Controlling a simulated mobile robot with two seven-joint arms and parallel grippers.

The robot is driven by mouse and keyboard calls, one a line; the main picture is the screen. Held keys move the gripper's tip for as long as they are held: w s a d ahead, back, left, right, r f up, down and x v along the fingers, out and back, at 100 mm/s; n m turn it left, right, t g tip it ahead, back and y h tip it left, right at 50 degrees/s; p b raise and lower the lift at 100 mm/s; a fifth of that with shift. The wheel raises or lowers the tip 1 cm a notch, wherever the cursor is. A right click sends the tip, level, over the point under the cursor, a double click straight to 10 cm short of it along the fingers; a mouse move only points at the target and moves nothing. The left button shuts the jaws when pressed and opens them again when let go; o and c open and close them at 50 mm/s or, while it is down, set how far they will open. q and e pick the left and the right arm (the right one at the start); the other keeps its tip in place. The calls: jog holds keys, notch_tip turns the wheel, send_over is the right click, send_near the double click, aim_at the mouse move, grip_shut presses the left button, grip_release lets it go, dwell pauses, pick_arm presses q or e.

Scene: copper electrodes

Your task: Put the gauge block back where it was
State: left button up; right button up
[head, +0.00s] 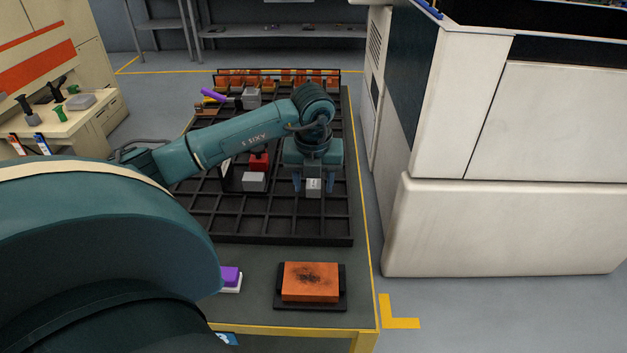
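A small light-grey block with a dark mark on its face (313,188), which looks like the gauge block, is at the right side of the black gridded tray (285,225). My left gripper (313,184) points down over it. Its two blue fingers stand on either side of the block, with a visible gap on both sides, so it looks open. I cannot tell whether the block rests on the tray's ribs or in a compartment. My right gripper is out of view.
Left of the gripper are a grey block (254,182) and a red part (259,161). Orange electrodes (270,80) line the tray's back. An orange block (310,282) sits in a black holder in front, beside a purple-topped block (230,277). A white machine (520,215) stands right.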

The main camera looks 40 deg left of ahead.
pick_arm(q)
jog(key=shift+r, duration=0.1)
jog(key=shift+r, duration=0.25)
notch_tip(320, 180, up, 12)
jog(key=s+d, duration=0.1)
jog(key=shift+s+f, duration=0.2)
jog(key=shift+f, duration=0.05)
jog(key=shift+d, duration=0.15)
dwell(0.4)
